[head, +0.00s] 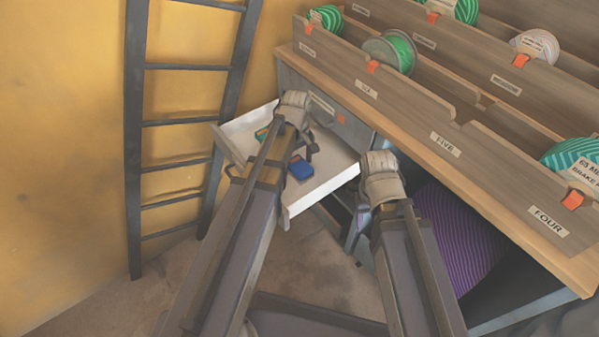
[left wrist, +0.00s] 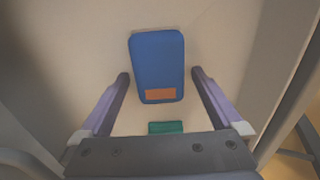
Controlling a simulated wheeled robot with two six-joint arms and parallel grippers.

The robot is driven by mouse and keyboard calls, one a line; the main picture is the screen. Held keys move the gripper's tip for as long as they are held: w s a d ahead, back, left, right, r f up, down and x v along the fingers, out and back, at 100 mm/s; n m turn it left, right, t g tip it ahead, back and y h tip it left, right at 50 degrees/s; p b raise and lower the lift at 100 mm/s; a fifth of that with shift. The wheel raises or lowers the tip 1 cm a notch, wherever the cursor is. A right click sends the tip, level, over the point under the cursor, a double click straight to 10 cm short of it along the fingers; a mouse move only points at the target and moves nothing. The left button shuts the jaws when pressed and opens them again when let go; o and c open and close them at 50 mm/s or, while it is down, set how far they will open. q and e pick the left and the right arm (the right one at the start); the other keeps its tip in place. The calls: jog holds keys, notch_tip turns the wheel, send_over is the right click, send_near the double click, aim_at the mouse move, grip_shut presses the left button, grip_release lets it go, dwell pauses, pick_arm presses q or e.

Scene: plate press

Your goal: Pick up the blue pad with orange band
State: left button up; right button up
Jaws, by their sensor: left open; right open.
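The blue pad (head: 301,171) lies in the white open drawer (head: 327,184). In the left wrist view the blue pad (left wrist: 157,60) shows its orange band (left wrist: 160,94) at the end nearer my gripper. My left gripper (left wrist: 160,76) is open and empty, with one finger on each side of the pad's lower part and a gap at both sides. In the head view my left gripper (head: 311,150) hangs over the drawer by the pad. My right gripper (head: 361,218) is open and empty beside the drawer, partly hidden by its own wrist.
A green pad (left wrist: 166,127) also lies in the drawer; it shows at the drawer's back left in the head view (head: 262,134). A wooden shelf with spools and labelled bins (head: 445,145) stands at the right. A dark ladder (head: 133,150) leans at the left wall.

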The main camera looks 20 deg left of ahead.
aim_at(297, 162)
pick_arm(q)
jog(key=c, duration=1.3)
jog(key=shift+r, duration=0.2)
notch_tip(297, 162, up, 10)
jog(key=p, duration=1)
jog(key=shift+f, duration=0.1)
